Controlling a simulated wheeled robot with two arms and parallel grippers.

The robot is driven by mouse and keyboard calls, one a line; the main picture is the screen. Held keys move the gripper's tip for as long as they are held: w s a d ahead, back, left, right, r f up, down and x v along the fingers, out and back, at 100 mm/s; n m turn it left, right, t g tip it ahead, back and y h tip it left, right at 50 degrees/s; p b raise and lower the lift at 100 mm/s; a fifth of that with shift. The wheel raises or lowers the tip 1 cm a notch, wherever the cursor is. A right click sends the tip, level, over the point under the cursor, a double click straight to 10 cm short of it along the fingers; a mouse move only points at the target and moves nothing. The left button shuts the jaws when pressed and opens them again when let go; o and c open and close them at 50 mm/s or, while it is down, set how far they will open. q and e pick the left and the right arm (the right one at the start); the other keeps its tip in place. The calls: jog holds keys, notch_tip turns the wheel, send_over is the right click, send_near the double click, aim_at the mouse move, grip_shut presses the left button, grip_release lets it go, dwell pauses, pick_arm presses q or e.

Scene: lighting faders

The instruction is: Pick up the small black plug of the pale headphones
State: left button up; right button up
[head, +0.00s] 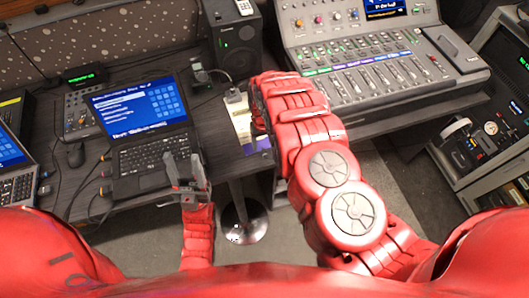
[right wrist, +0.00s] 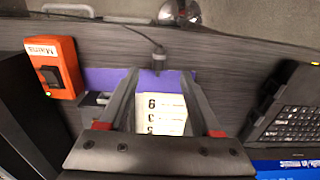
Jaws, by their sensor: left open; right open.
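In the right wrist view a small black plug-like piece (right wrist: 159,58) on a thin dark cable lies at the edge of a purple patch, just beyond my fingertips; I take it for the plug. My right gripper (right wrist: 161,78) is open around empty space, above a pale numbered strip (right wrist: 163,112). In the head view my right gripper (head: 237,97) is partly hidden by its arm, and the plug cannot be made out. Pale headphones (head: 455,132) seem to hang at the rack on the right. My left gripper (head: 187,168) is open and empty over the laptop's front edge.
A laptop (head: 142,122) stands on the dark desk left of my right gripper. A speaker (head: 234,38) stands behind, a mixing console (head: 360,70) to the right. An orange Mains switch box (right wrist: 52,68) is near my right gripper. A stool base (head: 243,222) stands on the floor.

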aim_at(265, 153)
jog(key=shift+s+f, duration=0.1)
jog(key=shift+f, duration=0.1)
jog(key=f, duration=0.1)
jog(key=f+p, duration=0.1)
jog(key=f, duration=0.1)
jog(key=shift+s+d+f+p, duration=0.2)
jog(key=shift+d+f+p, duration=0.1)
jog(key=shift+p, duration=0.1)
jog(key=shift+a+f, duration=0.1)
jog(key=shift+f, duration=0.4)
grip_shut()
